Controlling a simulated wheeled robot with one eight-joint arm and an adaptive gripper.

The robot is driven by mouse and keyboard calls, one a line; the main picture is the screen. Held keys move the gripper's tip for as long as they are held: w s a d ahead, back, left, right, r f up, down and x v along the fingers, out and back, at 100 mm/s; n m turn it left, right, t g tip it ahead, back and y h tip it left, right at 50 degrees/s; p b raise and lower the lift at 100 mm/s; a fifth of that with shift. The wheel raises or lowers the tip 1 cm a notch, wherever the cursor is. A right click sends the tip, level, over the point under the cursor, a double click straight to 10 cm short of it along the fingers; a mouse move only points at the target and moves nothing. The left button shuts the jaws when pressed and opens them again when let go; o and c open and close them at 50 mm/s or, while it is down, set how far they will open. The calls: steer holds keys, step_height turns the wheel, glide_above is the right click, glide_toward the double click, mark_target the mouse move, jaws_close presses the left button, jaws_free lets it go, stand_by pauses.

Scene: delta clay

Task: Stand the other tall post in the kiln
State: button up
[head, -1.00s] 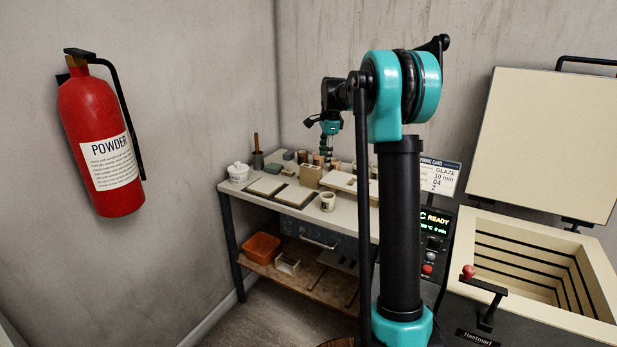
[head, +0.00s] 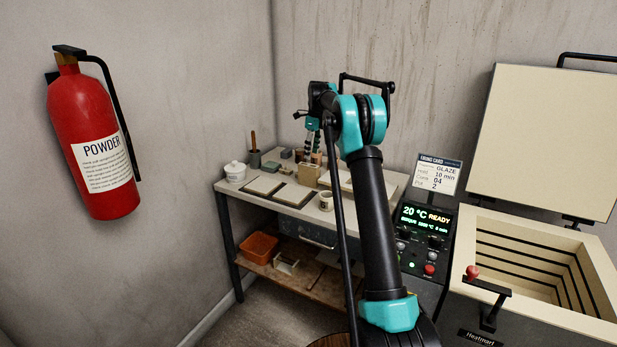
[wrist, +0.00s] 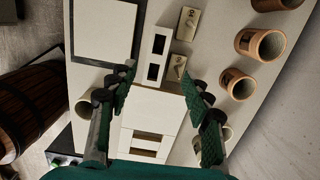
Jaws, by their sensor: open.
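The kiln (head: 600,275) stands open at the right of the head view, its lid (head: 545,140) raised. The upper inner walls show; its floor is hidden, so I cannot tell what stands inside. My gripper (wrist: 160,80) is open in the wrist view, pointing down over the worktable (head: 352,211). Below and between the fingers is a pale block (wrist: 170,105), with slotted pieces (wrist: 147,145) beside it. A white piece with two dark square openings (wrist: 154,58) lies just beyond the fingertips. I cannot tell for sure which of these is the tall post. Nothing is visibly held.
Brown cups (wrist: 262,45) stand right of the gripper in the wrist view. A dark-edged slab (wrist: 103,30) lies at left. The control panel (head: 425,230) stands between table and kiln.

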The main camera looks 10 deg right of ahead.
mark_target(309, 173)
steer(key=f, duration=0.5)
steer(key=shift+w+a+f, duration=0.15)
steer(key=shift+a+f, duration=0.05)
steer(key=shift+a, duration=0.05)
steer(key=shift+a+f, duration=0.2)
steer(key=shift+f, duration=1.2)
steer(key=shift+a+f, duration=0.15)
steer(key=shift+f, duration=1.25)
steer(key=shift+c, duration=0.2)
jaws_close()
